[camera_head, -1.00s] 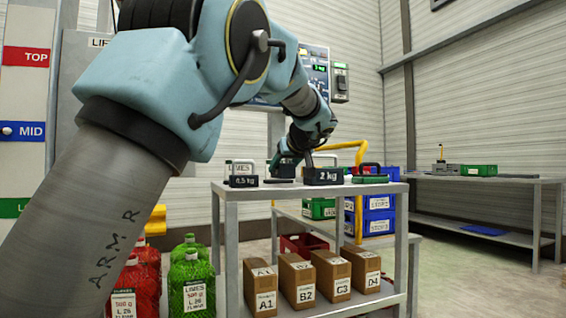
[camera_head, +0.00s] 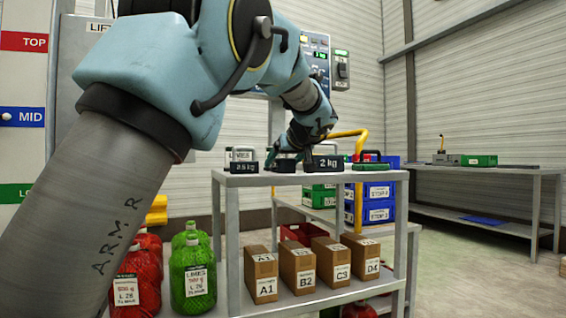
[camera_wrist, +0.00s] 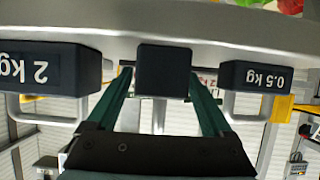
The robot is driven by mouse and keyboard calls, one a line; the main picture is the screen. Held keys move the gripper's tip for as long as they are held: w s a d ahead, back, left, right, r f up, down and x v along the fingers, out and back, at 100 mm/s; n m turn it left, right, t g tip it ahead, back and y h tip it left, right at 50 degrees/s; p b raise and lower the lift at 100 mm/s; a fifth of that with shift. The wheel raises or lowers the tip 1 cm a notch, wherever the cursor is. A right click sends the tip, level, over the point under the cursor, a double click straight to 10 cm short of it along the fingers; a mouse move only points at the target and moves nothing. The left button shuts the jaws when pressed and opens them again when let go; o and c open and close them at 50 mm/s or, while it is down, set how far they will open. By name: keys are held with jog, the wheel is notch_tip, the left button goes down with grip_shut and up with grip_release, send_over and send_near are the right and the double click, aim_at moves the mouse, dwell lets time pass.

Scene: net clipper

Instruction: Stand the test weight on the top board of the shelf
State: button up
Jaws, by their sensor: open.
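Dark weights stand in a row on the top board (camera_head: 300,179) of the grey shelf. The 0.5 kg weight (camera_head: 247,167) is at the left and the 2 kg weight (camera_head: 328,163) at the right. In the upside-down wrist view, the 2 kg weight (camera_wrist: 45,68) is left and the 0.5 kg weight (camera_wrist: 255,77) right. A dark, unlabelled-looking weight (camera_wrist: 164,70) stands between them. My gripper (camera_wrist: 162,75) is open, with its green fingers on either side of this middle weight, and gaps show. In the head view my gripper (camera_head: 287,157) is low over the row.
Labelled cartons (camera_head: 300,268) stand on the lower board. A green-and-dark item (camera_head: 368,162) lies at the top board's right. Red and green net bags (camera_head: 192,275) stand left of the shelf. A side table (camera_head: 480,170) is at the far right, with open floor before it.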

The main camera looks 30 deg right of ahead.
jog(key=shift+r, duration=0.1)
jog(key=v, duration=1.2)
jog(key=shift+p, duration=0.3)
